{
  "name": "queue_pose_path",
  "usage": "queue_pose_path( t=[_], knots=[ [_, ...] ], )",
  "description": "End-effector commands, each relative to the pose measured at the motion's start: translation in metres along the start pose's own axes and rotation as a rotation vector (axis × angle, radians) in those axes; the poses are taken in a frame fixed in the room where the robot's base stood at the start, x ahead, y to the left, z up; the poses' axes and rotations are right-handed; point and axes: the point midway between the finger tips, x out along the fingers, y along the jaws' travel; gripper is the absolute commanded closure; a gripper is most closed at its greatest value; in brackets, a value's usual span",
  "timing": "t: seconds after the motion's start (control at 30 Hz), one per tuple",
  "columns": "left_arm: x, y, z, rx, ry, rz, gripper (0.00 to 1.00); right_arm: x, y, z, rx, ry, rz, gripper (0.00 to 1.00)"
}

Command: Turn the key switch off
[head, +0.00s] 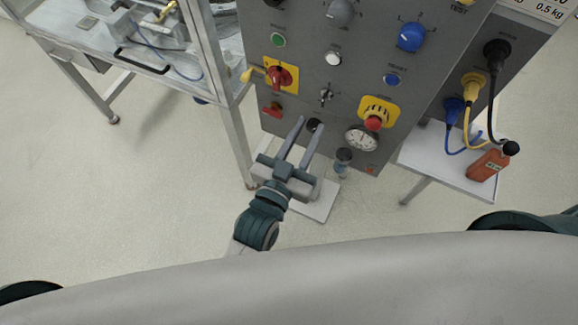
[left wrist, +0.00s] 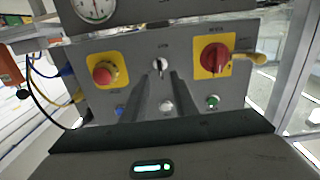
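The key switch (head: 326,96) is a small metallic switch in the middle of the grey control panel (head: 310,75), between the red rotary main switch and the emergency stop. In the left wrist view, which shows the panel upside down, the key switch (left wrist: 160,65) appears just beyond my fingertips, roughly centred between them. My left gripper (head: 310,124) is open and empty, its fingers pointing at the panel from below the key switch in the head view. The left wrist view also shows the two separated fingers (left wrist: 163,78). My right gripper is not in view.
Close to the key switch are the red main switch (head: 279,77) with a yellow tag, the red emergency stop (head: 374,121) and a gauge (head: 361,138). Cables plug in at the right, above a side shelf (head: 428,160). A metal-framed bench (head: 85,62) stands left.

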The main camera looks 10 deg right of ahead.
Motion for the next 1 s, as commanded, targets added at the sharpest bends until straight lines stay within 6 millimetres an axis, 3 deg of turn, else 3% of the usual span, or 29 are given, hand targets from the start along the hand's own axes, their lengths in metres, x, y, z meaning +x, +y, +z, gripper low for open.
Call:
queue_pose_path(
  t=[0.2, 0.43, 0.63, 1.0],
  knots=[
    [-0.047, 0.000, 0.003, 0.000, -0.002, 0.001, 0.74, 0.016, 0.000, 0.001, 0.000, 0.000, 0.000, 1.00],
    [-0.082, 0.000, 0.003, 0.000, -0.002, 0.000, 0.74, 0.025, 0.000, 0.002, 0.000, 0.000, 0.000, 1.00],
    [-0.094, 0.000, 0.001, 0.000, -0.001, 0.000, 0.74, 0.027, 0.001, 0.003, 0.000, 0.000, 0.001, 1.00],
    [-0.095, 0.000, 0.000, 0.000, 0.000, 0.000, 0.74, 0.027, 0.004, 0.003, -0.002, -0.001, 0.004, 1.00]
  ],
)
